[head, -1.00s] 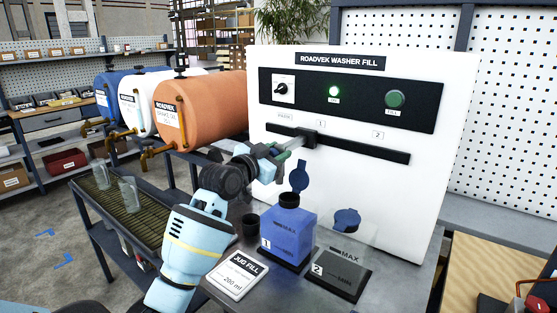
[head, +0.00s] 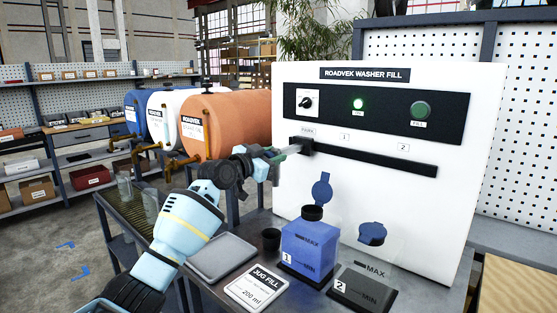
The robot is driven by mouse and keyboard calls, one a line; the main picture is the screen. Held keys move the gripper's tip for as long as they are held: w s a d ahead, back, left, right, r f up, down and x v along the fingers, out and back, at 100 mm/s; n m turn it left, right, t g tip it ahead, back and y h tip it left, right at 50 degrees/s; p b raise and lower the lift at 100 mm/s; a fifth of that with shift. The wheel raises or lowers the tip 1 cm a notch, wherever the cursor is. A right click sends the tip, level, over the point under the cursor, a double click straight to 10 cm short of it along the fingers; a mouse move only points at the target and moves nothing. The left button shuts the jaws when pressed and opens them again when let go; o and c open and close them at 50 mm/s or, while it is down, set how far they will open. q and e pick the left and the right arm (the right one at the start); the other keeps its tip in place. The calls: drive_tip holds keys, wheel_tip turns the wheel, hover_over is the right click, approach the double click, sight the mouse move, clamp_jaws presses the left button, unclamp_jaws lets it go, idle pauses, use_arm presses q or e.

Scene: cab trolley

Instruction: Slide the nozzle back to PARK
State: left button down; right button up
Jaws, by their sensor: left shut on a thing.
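The nozzle (head: 303,146) is a dark block with a light grey handle on the black rail (head: 380,158) of the white washer fill panel (head: 455,105). It sits at the rail's left end, just below the PARK label (head: 308,132) and left of the label 1 (head: 345,137). My left gripper (head: 274,157) is shut on the nozzle's handle, left of the block; the exact finger contact is small and partly hidden. My right gripper is out of view.
Below the rail stand a blue-filled jug 1 (head: 309,248) with its cap open and a clear jug 2 (head: 365,287). A JUG FILL card (head: 256,288), grey tray (head: 222,257) and small black cup (head: 271,239) lie nearby. Drums (head: 228,124) stand behind my arm.

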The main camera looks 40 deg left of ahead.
use_arm(q)
drive_tip(key=c, duration=1.4)
unclamp_jaws()
drive_tip(key=shift+a+r, duration=0.1)
drive_tip(key=shift+a, duration=0.1)
drive_tip(key=shift+c, duration=0.2)
drive_tip(key=o, duration=0.4)
drive_tip(key=shift+a, duration=0.15)
drive_tip(key=shift+o, duration=0.2)
drive_tip(key=shift+s, duration=0.45)
drive_tip(key=s, duration=0.7)
drive_tip(key=shift+a, duration=0.25)
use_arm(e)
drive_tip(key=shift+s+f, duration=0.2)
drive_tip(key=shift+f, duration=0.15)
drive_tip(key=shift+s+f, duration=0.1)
